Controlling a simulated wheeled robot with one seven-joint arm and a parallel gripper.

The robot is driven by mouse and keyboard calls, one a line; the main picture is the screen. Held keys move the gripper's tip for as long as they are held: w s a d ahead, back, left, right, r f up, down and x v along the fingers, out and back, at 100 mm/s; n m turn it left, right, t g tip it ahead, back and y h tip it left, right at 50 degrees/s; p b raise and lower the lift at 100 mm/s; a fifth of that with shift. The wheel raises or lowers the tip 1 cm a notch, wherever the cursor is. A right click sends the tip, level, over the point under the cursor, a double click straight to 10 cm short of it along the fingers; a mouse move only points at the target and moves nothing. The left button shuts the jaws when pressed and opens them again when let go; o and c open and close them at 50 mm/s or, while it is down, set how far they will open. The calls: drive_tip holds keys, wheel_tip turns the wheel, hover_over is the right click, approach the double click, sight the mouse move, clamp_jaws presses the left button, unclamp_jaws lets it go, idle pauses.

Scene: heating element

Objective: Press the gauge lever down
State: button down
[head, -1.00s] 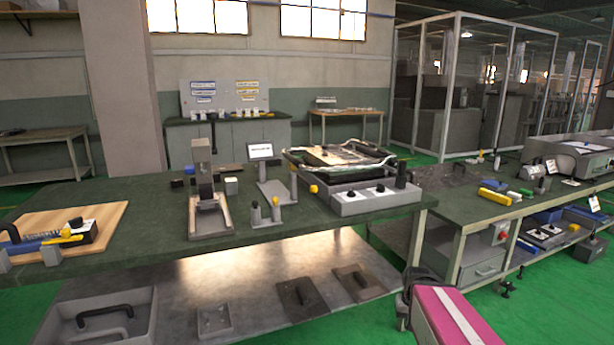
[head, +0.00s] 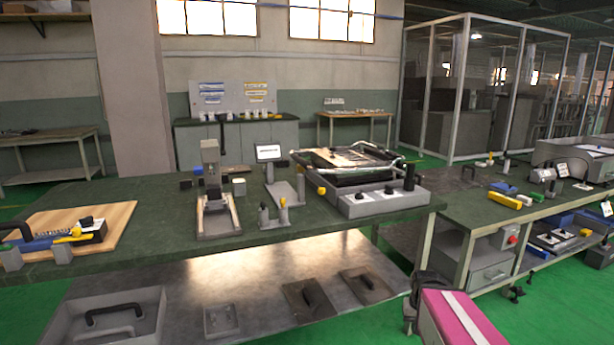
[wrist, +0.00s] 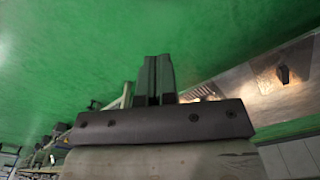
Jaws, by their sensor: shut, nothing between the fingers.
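A grey upright fixture (head: 211,165) with a dark middle and a flat slotted base stands on the green workbench (head: 150,192). To its right a small display on a stand (head: 269,154) rises behind a grey plate (head: 287,191). Short posts, one with a yellow top (head: 283,204), stand in front of that plate. I cannot tell for sure which of these parts is the gauge lever.
A wooden board (head: 112,222) with tools lies at the left. A lower shelf (head: 255,285) holds handled plates.

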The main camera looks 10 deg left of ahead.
drive_tip(key=shift+w, duration=0.1)
wheel_tip(320, 180, up, 52)
drive_tip(key=n+t, duration=0.2)
drive_tip(key=n, duration=2.2)
hover_over(322, 188)
drive_tip(key=s, duration=0.3)
drive_tip(key=shift+w+d+y, duration=0.2)
drive_tip(key=shift+d+y, duration=0.2)
drive_tip(key=shift+d, duration=0.05)
drive_tip(key=w+f, duration=0.1)
drive_tip(key=f, duration=0.8)
drive_tip(key=w+a+f, duration=0.1)
drive_tip(key=f, duration=0.4)
drive_tip(key=shift+w, duration=0.35)
drive_tip(key=shift+r, duration=0.1)
